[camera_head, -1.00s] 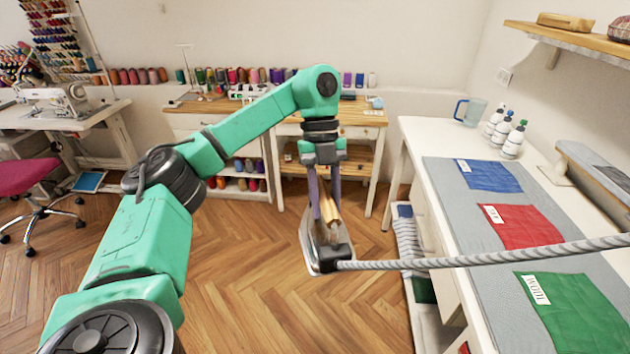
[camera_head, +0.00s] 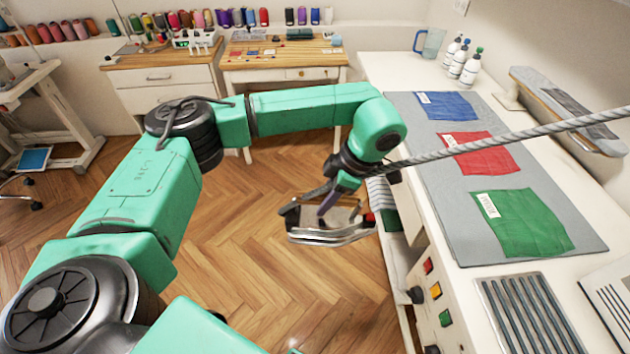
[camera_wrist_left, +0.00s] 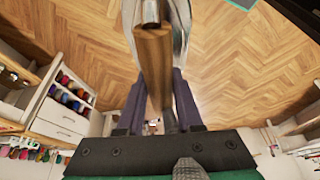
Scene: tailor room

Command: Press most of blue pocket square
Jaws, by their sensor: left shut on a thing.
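The blue pocket square (camera_head: 445,105) lies flat with a white label at the far end of the grey pressing mat (camera_head: 408,128). My left gripper (camera_head: 340,198) is shut on the iron (camera_head: 318,235), held in the air over the floor, left of the pressing table and apart from it. In the left wrist view my left gripper (camera_wrist_left: 160,110) has its fingers on both sides of the iron's wooden handle (camera_wrist_left: 153,60). A grey cord runs from the iron across the mat to the right. My right gripper is not in view.
A red square (camera_head: 482,153) and a green square (camera_head: 520,222) lie nearer on the mat. A slotted metal plate (camera_head: 530,312) is at the near end.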

